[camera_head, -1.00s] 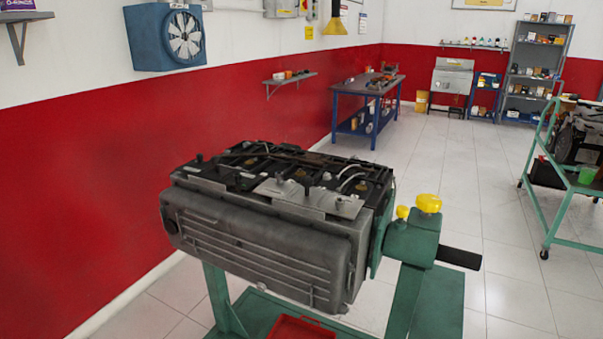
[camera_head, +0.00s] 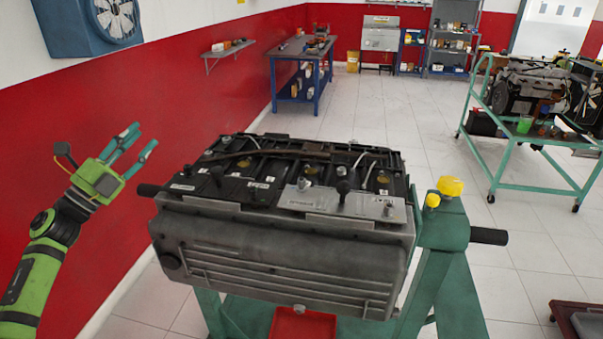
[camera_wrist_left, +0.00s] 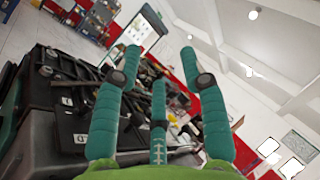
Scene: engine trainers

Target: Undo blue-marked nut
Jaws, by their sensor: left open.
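The engine (camera_head: 290,210) sits on a green stand in the middle of the head view, its top facing up with black covers, a silver plate (camera_head: 345,203) and several bolts or studs. I cannot make out a blue-marked nut on it. My left gripper (camera_head: 140,148) is open and empty, in the air to the left of the engine and apart from it. In the left wrist view its teal fingers (camera_wrist_left: 160,85) are spread, with the engine top (camera_wrist_left: 65,110) at the left. My right gripper is not in view.
The green stand's post with yellow knobs (camera_head: 450,187) and a dark bar is right of the engine. A red tray (camera_head: 302,325) lies below it. A green cart (camera_head: 500,165) stands at right, a blue workbench (camera_head: 300,65) behind. Floor between is clear.

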